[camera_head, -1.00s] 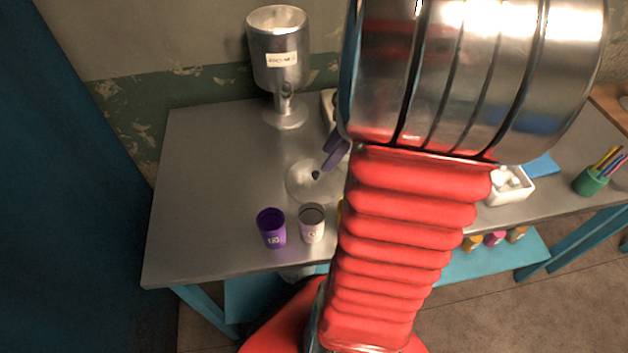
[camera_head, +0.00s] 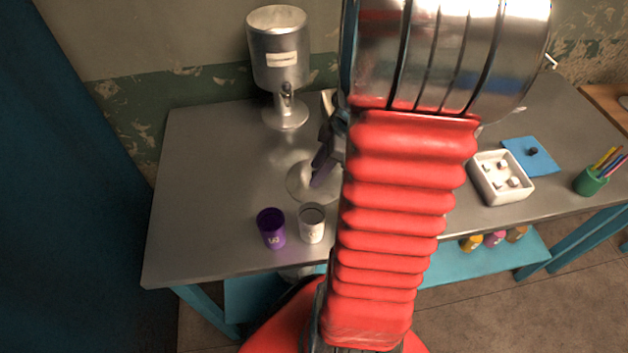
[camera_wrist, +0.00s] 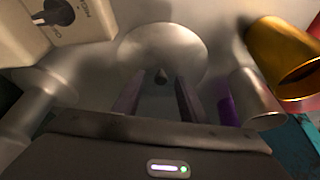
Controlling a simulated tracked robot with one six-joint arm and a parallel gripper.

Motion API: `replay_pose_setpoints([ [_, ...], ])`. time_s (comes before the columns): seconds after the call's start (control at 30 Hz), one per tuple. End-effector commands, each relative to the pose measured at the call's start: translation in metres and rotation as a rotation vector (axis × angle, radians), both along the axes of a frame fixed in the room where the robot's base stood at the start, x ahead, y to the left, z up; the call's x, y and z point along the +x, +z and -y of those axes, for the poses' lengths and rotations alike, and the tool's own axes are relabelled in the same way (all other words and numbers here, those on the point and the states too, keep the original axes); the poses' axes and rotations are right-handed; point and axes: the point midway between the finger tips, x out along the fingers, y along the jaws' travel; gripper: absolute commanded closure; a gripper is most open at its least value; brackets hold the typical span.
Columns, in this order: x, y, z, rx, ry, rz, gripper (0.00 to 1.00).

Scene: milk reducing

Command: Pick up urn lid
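The urn lid (camera_head: 302,183) lies flat on the metal table as a pale round disc, partly covered by my gripper in the head view. In the wrist view the lid (camera_wrist: 165,45) is straight ahead, with its small dark knob (camera_wrist: 161,75) between the finger lines. My gripper (camera_wrist: 160,92) is open, its two purple fingers apart on either side of the knob. I cannot tell how high the fingertips are above the lid. In the head view my gripper (camera_head: 320,178) is over the lid. The silver urn (camera_head: 280,55) stands at the back on its foot.
A white tray (camera_head: 487,187) is on the right. The table's left is clear.

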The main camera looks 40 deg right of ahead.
Motion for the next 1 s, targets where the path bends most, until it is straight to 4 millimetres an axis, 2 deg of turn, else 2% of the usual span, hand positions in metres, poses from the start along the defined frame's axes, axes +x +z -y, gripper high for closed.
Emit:
replay_pose_setpoints([
  [0.57,0.0007,-0.0023,-0.0005,0.000,-0.001,0.000,0.62],
  [1.0,0.0007,-0.0023,-0.0003,0.000,-0.001,0.000,0.92],
])
